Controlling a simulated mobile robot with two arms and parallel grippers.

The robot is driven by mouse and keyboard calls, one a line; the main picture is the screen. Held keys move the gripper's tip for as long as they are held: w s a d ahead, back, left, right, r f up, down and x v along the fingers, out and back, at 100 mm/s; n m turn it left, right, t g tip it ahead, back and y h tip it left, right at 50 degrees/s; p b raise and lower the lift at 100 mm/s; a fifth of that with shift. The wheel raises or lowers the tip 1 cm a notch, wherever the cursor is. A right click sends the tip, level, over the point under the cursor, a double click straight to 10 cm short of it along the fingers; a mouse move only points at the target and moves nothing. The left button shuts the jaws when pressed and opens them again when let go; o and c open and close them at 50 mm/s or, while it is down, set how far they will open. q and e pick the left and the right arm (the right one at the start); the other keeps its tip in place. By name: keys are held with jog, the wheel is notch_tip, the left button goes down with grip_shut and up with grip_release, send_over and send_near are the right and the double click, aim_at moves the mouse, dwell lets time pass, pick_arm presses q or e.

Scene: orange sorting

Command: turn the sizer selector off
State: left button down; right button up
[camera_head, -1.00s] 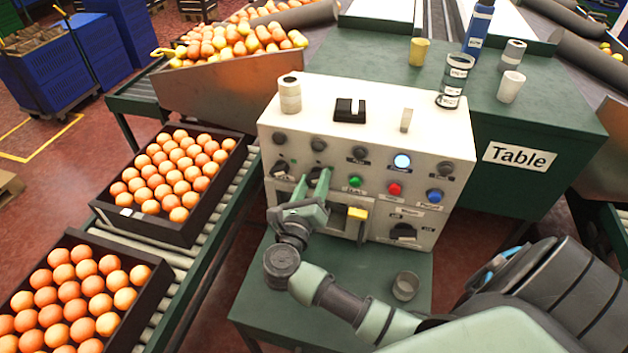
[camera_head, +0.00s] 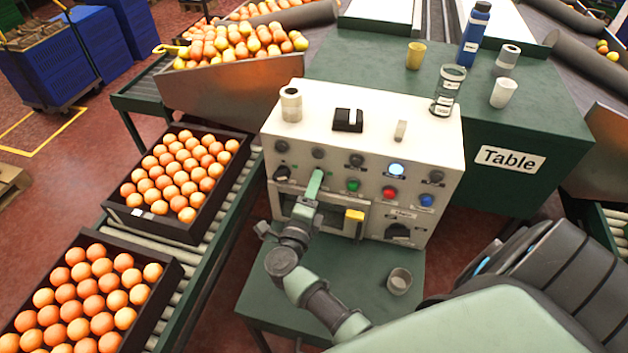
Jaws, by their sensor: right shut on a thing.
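The white control panel box (camera_head: 372,225) stands on a green stand. Its front has a row of dark knobs, and below it a dark selector knob (camera_head: 282,173) at the left and coloured buttons. My right gripper (camera_head: 316,178) is at the panel's front, to the right of that knob. Its green fingers are close together, shut on a small control that they hide. The labels are too small to read, so I cannot tell from them which control is the sizer selector. My left gripper is not in view.
A green button (camera_head: 352,185), a red button (camera_head: 389,192) and a blue button (camera_head: 427,200) sit right of the gripper. A yellow part (camera_head: 354,216) juts out below. A small cup (camera_head: 399,281) stands on the lower shelf. Orange crates (camera_head: 150,224) line the conveyor at left.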

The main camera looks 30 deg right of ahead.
jog(key=shift+n+p, duration=0.55)
jog(key=shift+n, duration=0.45)
jog(key=shift+f, duration=0.1)
jog(key=o, duration=1.4)
jog(key=shift+a, duration=0.1)
